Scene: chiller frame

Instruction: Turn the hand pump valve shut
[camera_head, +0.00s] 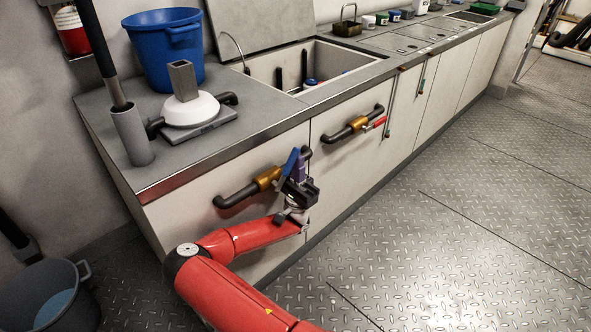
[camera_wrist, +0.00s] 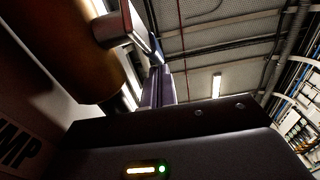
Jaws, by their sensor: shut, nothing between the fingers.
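A brass valve (camera_head: 267,179) with a blue lever (camera_head: 290,163) sits on a dark pipe on the near cabinet front. The lever slants upward, away from the pipe line. My gripper (camera_head: 300,163) is beside the lever, on its right in the head view, with its purple fingers pointing up. In the wrist view the fingers (camera_wrist: 157,88) are shut and empty, and the brass body (camera_wrist: 70,50) fills the upper left. A metal lever part (camera_wrist: 118,28) is close to the fingertips; I cannot tell whether they touch. Partial lettering "MP" (camera_wrist: 20,153) shows on the panel.
A second brass valve (camera_head: 358,123) with a red lever (camera_head: 375,124) is farther right on the cabinet. A white hand pump (camera_head: 191,110) and blue bucket (camera_head: 163,50) stand on the counter (camera_head: 250,117). The floor (camera_head: 430,220) in front is clear.

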